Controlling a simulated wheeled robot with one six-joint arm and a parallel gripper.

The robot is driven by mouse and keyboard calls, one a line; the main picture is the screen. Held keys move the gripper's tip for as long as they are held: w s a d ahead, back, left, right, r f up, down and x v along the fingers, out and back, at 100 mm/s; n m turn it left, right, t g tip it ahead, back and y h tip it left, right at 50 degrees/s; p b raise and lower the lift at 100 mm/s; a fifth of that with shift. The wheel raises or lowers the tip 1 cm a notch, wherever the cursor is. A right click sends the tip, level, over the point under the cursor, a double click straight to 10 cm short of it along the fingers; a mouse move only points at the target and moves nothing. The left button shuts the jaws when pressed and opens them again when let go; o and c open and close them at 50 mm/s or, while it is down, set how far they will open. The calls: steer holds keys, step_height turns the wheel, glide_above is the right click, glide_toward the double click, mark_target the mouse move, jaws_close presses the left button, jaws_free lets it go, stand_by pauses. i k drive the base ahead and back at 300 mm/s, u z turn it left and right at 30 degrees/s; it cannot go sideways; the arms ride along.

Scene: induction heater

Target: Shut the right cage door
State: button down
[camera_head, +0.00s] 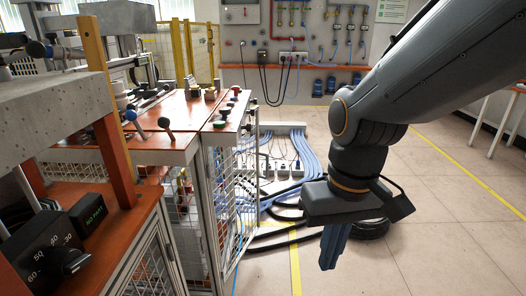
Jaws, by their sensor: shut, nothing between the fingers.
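The right cage door (217,195) is a tall wire-mesh panel in a pale metal frame, below the orange worktop. I see it at a steep angle, and a second mesh stretch (246,168) shows just behind it. I cannot tell how far the door stands from its frame. My gripper (330,252) points down over the floor to the right of the door. Its blue fingers are together and empty, and they look clear of the door.
The orange worktop (178,122) carries levers and coloured buttons. A control box with a dial (72,262) is at front left. Blue hoses (305,155) and black cables lie on the floor behind my gripper. Open tiled floor (440,225) is to the right.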

mark_target(256, 107)
steer(key=u, duration=0.45)
steer(key=i, duration=0.95)
steer(key=z, duration=0.1)
